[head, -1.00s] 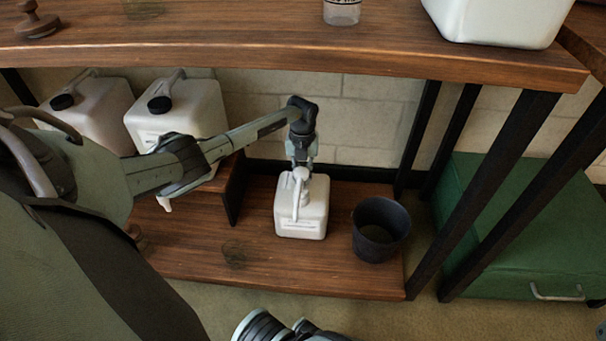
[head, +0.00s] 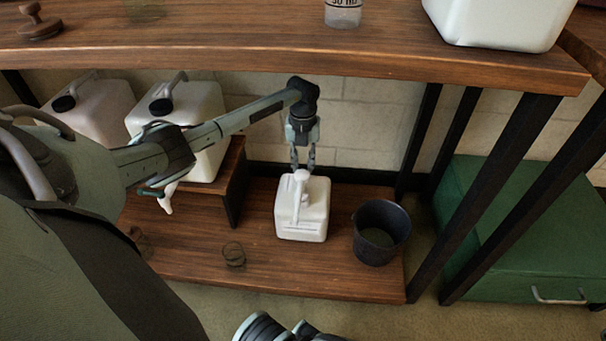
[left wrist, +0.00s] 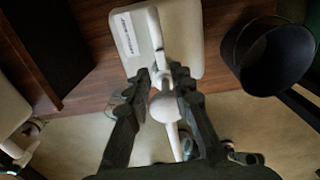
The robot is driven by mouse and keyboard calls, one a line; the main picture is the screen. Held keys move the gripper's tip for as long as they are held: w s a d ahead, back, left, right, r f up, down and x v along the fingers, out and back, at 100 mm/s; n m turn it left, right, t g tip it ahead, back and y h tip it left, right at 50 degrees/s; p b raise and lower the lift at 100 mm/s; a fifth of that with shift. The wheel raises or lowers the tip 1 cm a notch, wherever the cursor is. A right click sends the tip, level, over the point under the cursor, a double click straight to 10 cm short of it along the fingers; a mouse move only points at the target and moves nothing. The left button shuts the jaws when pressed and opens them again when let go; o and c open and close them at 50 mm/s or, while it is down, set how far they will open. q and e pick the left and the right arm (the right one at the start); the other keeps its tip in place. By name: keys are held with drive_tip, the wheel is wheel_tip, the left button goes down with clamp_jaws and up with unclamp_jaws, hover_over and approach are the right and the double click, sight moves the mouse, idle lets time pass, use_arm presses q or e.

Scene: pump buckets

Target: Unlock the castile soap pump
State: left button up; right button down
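The castile soap pump is a white, square-bodied container (head: 306,222) with a white pump head (head: 300,178) and a spout pointing toward the front. It stands upright on the low wooden shelf. My left gripper (head: 302,168) points down just above and behind the pump head. In the left wrist view, its two dark fingers (left wrist: 160,85) stand apart on either side of the white pump head (left wrist: 163,107), with gaps visible; contact cannot be made out. The container body (left wrist: 185,45) carries a small printed label.
A dark bucket (head: 381,235) stands right of the container. Two larger white jugs (head: 200,115) with black caps are on a raised step at left. A small glass (head: 233,256) is on the shelf's front left.

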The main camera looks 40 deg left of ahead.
use_arm(q)
wheel_tip(320, 180, up, 6)
drive_tip(key=shift+r, duration=0.2)
idle(0.4)
drive_tip(key=shift+s+f, duration=0.1)
